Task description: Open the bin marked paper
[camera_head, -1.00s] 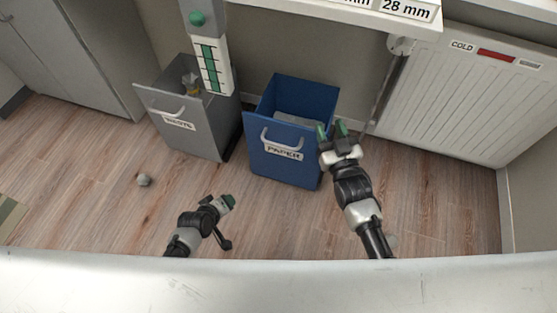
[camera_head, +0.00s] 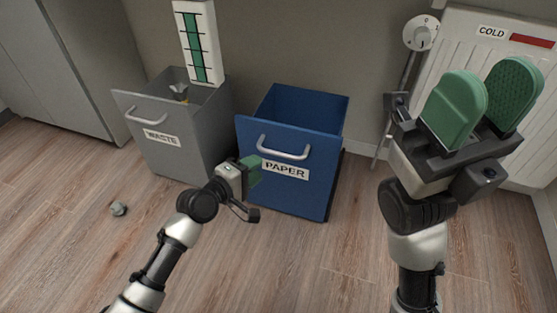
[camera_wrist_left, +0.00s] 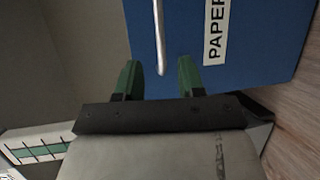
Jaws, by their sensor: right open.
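The blue bin marked PAPER (camera_head: 300,189) stands on the floor in the middle of the head view, and I see into its top. Its pale bar handle (camera_head: 284,152) is on the front, above the label. My left gripper (camera_head: 252,172) is in front of the bin's left side, close to the handle's left end. In the left wrist view its green fingers (camera_wrist_left: 160,78) are apart, with the handle (camera_wrist_left: 159,35) running between their lines; I cannot tell whether it is within their reach. My right gripper (camera_head: 482,105) is open, empty and raised at the right, near the camera.
A grey bin marked WASTE (camera_head: 175,155) stands at the left with scraps in it. A small grey lump (camera_head: 118,208) lies on the floor.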

